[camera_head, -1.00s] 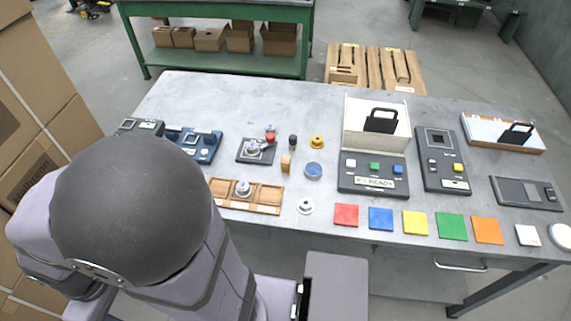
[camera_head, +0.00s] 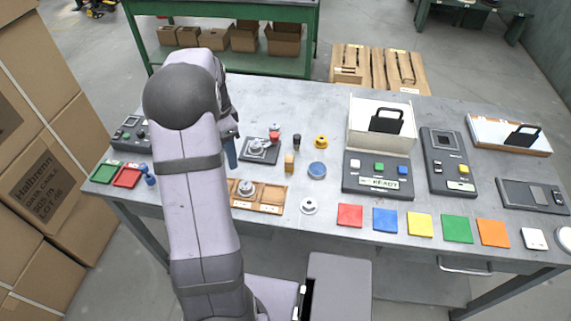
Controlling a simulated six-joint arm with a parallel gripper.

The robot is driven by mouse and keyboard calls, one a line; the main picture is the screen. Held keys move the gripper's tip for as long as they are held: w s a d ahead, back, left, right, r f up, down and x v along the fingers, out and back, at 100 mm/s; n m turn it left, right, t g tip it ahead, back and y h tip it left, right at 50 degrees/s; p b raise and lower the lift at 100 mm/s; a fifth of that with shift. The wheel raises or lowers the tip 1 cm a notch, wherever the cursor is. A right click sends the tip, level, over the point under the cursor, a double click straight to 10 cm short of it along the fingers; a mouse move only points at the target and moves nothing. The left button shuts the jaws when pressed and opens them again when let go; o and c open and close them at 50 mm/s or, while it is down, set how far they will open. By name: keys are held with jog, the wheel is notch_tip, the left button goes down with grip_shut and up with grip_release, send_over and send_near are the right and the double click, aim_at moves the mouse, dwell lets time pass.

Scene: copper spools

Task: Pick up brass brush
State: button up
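I cannot single out a brass brush with certainty. A small yellow, brass-like flanged piece (camera_head: 320,142) stands on the table right of centre. A small tan block (camera_head: 289,162) stands to its lower left. My gripper (camera_head: 231,150) is at the far end of my raised arm, over the left part of the table, left of both pieces. My arm link hides most of it, and its fingers are too unclear to read. I see nothing clearly held.
A grey plate with a red-knobbed fixture (camera_head: 262,148), a black-topped piece (camera_head: 296,142), a blue disc (camera_head: 317,170) and a wooden tray (camera_head: 271,199) stand nearby. Green (camera_head: 105,172) and red (camera_head: 128,176) trays lie at left. Control boxes (camera_head: 378,175) and coloured squares fill the right.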

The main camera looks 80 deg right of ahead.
aim_at(289, 159)
jog(key=s+d+m, duration=0.2)
jog(key=s, duration=0.3)
jog(key=s+d+f+m, duration=0.1)
jog(key=s+d+m, duration=0.2)
jog(key=s, duration=0.3)
jog(key=s+d+f+m, duration=0.1)
jog(key=s+d+m, duration=0.2)
jog(key=s, duration=0.3)
jog(key=shift+f, duration=0.1)
jog(key=shift+w+a+f+p, duration=0.15)
jog(key=shift+f+p, duration=0.7)
jog(key=shift+f, duration=1)
jog(key=shift+w+a+f+p, duration=0.15)
jog(key=shift+f+p, duration=0.65)
jog(key=shift+f, duration=1)
jog(key=c, duration=1.1)
